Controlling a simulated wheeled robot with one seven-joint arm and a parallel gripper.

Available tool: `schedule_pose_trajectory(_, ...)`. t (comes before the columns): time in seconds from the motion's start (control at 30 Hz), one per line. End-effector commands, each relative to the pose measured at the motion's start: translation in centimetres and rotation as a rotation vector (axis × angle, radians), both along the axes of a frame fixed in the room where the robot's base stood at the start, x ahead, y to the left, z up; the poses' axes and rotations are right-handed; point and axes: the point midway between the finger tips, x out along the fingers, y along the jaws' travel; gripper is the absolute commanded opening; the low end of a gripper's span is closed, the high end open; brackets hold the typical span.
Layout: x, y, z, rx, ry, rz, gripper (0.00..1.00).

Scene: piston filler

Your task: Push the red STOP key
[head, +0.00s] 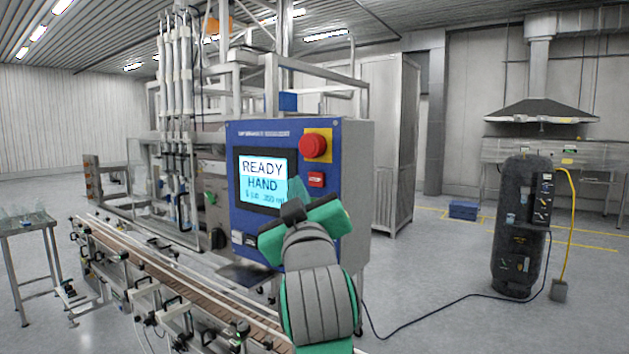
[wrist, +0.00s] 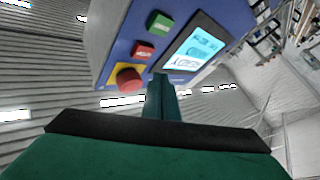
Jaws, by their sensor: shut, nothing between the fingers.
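The red STOP key (head: 316,180) is a small rectangular key on the blue control panel (head: 245,140), right of the screen. It also shows in the wrist view (wrist: 143,50), between a green key (wrist: 159,24) and a round red mushroom button (wrist: 127,78). In the head view the mushroom button (head: 313,145) sits on a yellow plate above the STOP key. My gripper (head: 297,185) is shut and empty in front of the panel, its fingertips just left of the STOP key. In the wrist view the fingertips (wrist: 160,80) point at the panel. Contact cannot be told. The arm hides the green key in the head view.
The screen (head: 263,181) reads READY and HAND. More small switches (head: 243,239) sit at the panel's lower left. A conveyor (head: 150,270) runs along the machine's front at left. A dark tank (head: 520,230) with a cable stands on open floor at right.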

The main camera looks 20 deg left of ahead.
Motion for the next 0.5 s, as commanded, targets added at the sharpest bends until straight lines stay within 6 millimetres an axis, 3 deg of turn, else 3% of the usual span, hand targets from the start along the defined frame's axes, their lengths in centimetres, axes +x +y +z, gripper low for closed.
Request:
schedule_pose_trajectory(0.23,-1.9,0.7,0.1,0.0,-0.002,0.001,0.0)
schedule_pose_trajectory(0.5,-2.2,0.9,0.0,0.0,-0.001,0.001,0.0)
